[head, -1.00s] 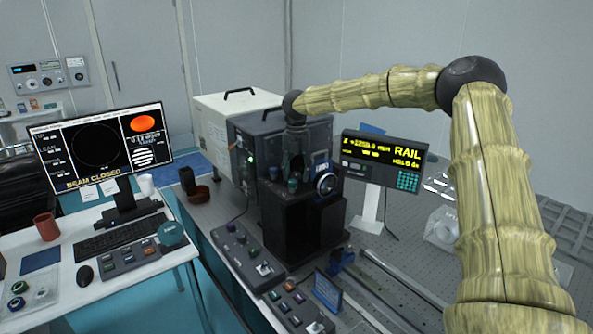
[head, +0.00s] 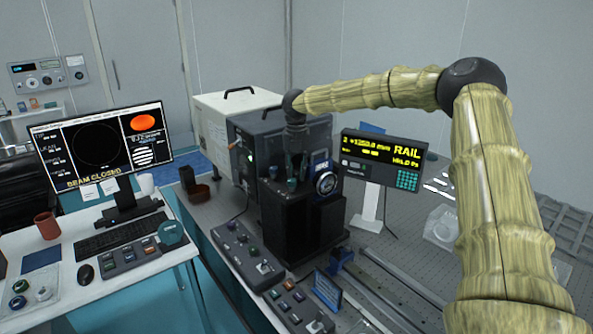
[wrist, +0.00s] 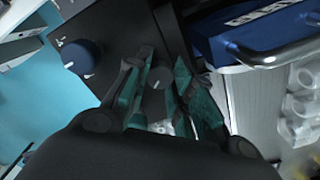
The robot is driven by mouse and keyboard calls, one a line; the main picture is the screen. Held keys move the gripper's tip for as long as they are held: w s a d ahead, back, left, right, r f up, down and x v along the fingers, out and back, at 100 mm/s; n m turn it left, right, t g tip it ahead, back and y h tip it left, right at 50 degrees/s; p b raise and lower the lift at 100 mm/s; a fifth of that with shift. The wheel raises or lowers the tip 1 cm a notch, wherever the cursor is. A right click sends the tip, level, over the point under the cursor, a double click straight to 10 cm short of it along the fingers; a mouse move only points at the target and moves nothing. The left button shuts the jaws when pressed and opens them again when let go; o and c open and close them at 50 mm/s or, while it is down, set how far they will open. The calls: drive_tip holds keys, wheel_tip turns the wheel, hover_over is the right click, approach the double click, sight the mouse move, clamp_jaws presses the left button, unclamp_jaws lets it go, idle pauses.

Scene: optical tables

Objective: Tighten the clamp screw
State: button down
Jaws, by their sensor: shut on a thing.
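A dark round knob with a white mark, seemingly the clamp screw (wrist: 157,84), shows in the wrist view on a black block. My gripper (wrist: 163,72) has teal finger pads, one on each side of this knob, and is shut on it. In the head view my gripper (head: 292,180) points down at the top of the black block (head: 290,228). The knob is hidden there behind my fingers. A blue knob (wrist: 82,57) with a white mark stands apart on the left in the wrist view.
A round dial (head: 326,183) sits on the block right beside my gripper. A rail display (head: 383,160) stands to the right and a dark box (head: 262,150) behind. Control boxes (head: 245,252) line the table's front edge. A blue case with a metal handle (wrist: 270,55) is close by.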

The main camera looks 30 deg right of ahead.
sight(297, 172)
drive_tip(key=n+p, duration=0.2)
drive_tip(key=n, duration=0.5)
drive_tip(key=n+p, duration=0.1)
drive_tip(key=n, duration=0.5)
drive_tip(key=n+p, duration=0.1)
drive_tip(key=n, duration=0.6)
drive_tip(key=shift+d+n+p, duration=0.1)
drive_tip(key=shift+n+p, duration=0.2)
drive_tip(key=n, duration=0.5)
drive_tip(key=shift+n+p, duration=0.35)
drive_tip(key=shift+n, duration=0.05)
drive_tip(key=c, duration=1.2)
unclamp_jaws()
wheel_tip(297, 172, up, 12)
drive_tip(key=shift+d+f, duration=0.1)
